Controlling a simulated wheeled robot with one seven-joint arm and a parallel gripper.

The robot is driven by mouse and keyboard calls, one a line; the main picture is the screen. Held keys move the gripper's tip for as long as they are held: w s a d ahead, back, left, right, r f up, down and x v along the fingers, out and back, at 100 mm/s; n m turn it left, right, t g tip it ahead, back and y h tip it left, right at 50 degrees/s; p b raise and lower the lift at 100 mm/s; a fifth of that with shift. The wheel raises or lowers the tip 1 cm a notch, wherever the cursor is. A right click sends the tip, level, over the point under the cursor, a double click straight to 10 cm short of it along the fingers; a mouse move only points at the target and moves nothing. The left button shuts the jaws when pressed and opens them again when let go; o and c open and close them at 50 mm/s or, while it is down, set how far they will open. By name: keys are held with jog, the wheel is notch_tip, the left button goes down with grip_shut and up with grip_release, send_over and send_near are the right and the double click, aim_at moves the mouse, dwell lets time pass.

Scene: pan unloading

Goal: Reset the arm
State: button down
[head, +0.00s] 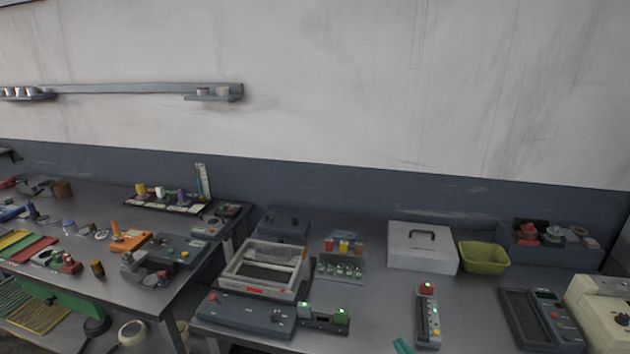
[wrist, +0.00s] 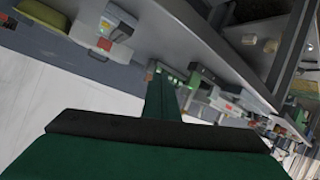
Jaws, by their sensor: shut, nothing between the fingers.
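My gripper (wrist: 158,75) shows in the wrist view as narrow dark green fingers pressed together, beyond a black band and a wide green body. It is shut and empty, with nothing held. The wrist view is strongly tilted, and the benches slant across its upper part. In the head view only a small teal-green tip (head: 402,345) shows at the bottom edge, which may be part of my gripper. The rest of my arm is out of the head view.
The right bench holds a grey open-topped tray (head: 232,284), a white case (head: 422,250), a yellow-green bin (head: 484,258) and a cream device (head: 600,312). The left bench is crowded with small parts. A wall shelf (head: 130,89) hangs above. Bare bench (head: 375,300) shows right of the tray.

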jog(key=s+a+f+m+t+h, duration=0.1)
jog(key=s+a+f+m+h, duration=0.1)
jog(key=s+a+f+m, duration=0.8)
jog(key=s+a+f+n, duration=0.1)
jog(key=s+a, duration=0.3)
jog(key=s, duration=0.8)
jog(key=s+a+f+n+t, duration=0.1)
jog(key=s+a+n, duration=0.3)
jog(key=s, duration=0.9)
jog(key=shift+s+a+f+n+y, duration=0.3)
jog(key=shift+a+f+y, duration=0.1)
jog(key=shift+a+f, duration=0.25)
